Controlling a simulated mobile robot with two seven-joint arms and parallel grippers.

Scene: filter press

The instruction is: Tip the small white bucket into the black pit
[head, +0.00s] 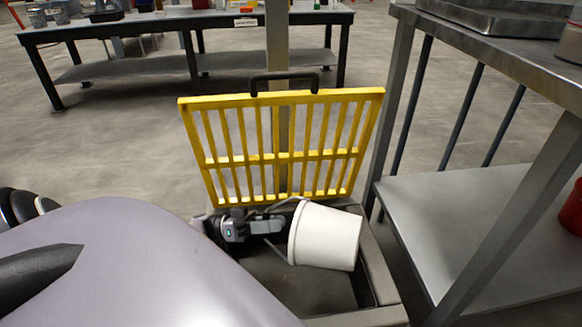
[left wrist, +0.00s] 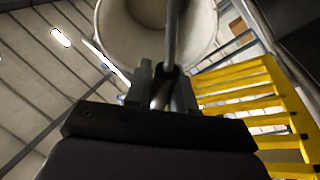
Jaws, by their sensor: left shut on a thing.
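The small white bucket (head: 328,237) lies tilted on its side in the air over the black pit (head: 378,262), with its mouth toward the left. My left gripper (head: 283,226) is at the mouth side and is shut on the bucket's handle. In the left wrist view the handle runs between the fingers (left wrist: 160,92), and the bucket's open mouth (left wrist: 207,40) is just beyond. I see its pale inner wall but cannot tell whether anything is left inside. The pit's near left part is hidden behind my own body. My right gripper is not in view.
A yellow grate (head: 270,157) with a black handle stands raised behind the pit. A grey metal table (head: 480,215) with a lower shelf stands close on the right, with a red container (head: 572,212) at the edge. A long workbench (head: 150,22) is at the back.

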